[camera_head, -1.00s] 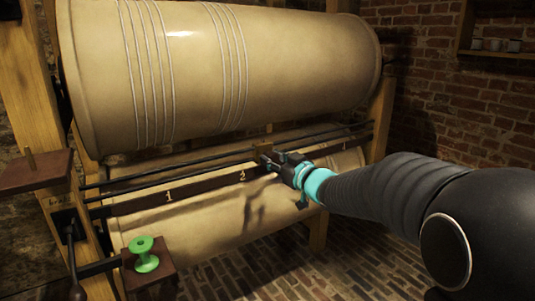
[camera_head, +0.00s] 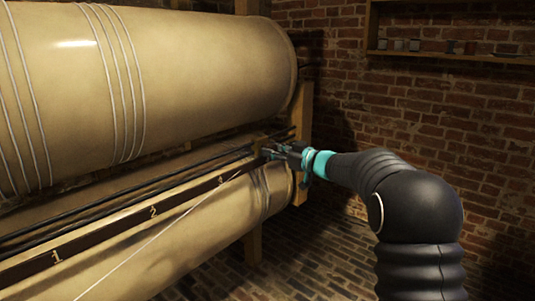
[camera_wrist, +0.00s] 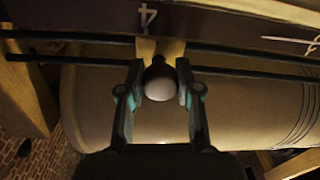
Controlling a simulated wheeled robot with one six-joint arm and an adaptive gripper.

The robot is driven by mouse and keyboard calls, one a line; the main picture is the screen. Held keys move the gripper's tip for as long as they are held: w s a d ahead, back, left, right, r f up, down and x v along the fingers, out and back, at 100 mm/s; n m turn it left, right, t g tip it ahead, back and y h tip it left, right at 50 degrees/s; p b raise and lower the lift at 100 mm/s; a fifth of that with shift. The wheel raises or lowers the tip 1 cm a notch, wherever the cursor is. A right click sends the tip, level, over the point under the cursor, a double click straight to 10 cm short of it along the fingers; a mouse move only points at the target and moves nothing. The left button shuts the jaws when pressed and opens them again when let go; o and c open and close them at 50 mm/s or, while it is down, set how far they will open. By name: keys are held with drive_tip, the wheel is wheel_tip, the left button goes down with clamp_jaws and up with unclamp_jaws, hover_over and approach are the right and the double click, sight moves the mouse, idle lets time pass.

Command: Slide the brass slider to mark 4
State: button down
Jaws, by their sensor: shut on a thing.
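The brass slider (camera_wrist: 146,48) sits on two dark rails in the wrist view, with a round knob (camera_wrist: 161,82) facing me. My gripper (camera_wrist: 160,76) has one finger on each side of the knob and is shut on it. Mark 4 (camera_wrist: 148,16) shows upside down on the dark scale strip (camera_wrist: 215,22), right beside the slider. The slider's middle looks slightly right of the numeral there. In the head view, my gripper (camera_head: 272,153) is near the right end of the strip (camera_head: 110,232) and hides mark 4 and most of the slider.
A large cream roller (camera_head: 190,70) wound with pale cord lies above the rails, with another (camera_head: 190,225) below. A thin pale line (camera_head: 160,232) runs slantwise from near the slider. A wooden post (camera_head: 302,130) stands close past the slider. The brick floor to the right is open.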

drive_tip(key=shift+w+d+r, duration=0.1)
drive_tip(key=shift+w+d, duration=0.35)
drive_tip(key=shift+w, duration=0.3)
drive_tip(key=c, duration=0.8)
unclamp_jaws()
drive_tip(key=shift+w+d, duration=0.15)
drive_tip(key=shift+o, duration=0.2)
drive_tip(key=v, duration=1.2)
